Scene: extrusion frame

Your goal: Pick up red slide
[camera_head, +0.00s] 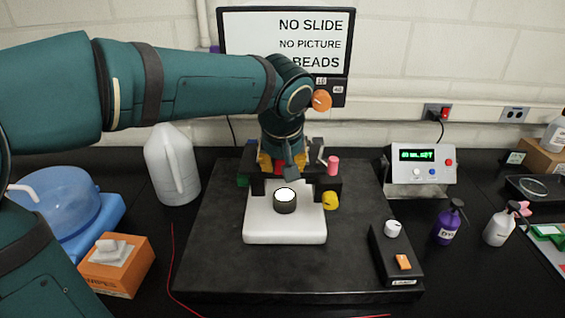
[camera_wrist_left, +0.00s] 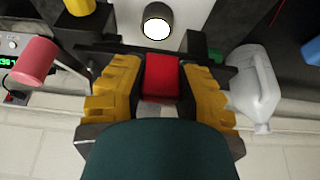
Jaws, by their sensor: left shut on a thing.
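The red slide (camera_wrist_left: 161,78) sits between the two yellow fingers of my left gripper (camera_wrist_left: 161,88) in the left wrist view. The fingers are closed on its sides. In the head view my left gripper (camera_head: 278,162) reaches down at the back of the microscope-like device, and only a small red patch of the slide (camera_head: 278,169) shows. A dark holder bar (camera_wrist_left: 95,48) lies just beyond the slide; I cannot tell whether they touch. My right gripper is not in view.
A white device base (camera_head: 285,232) with a lit round lamp (camera_head: 285,200) stands on a black slab. A pink cylinder (camera_head: 333,165) and yellow knob (camera_head: 330,200) are close to the right. A white jug (camera_head: 172,165) stands left. A screen (camera_head: 300,40) reads "NO SLIDE".

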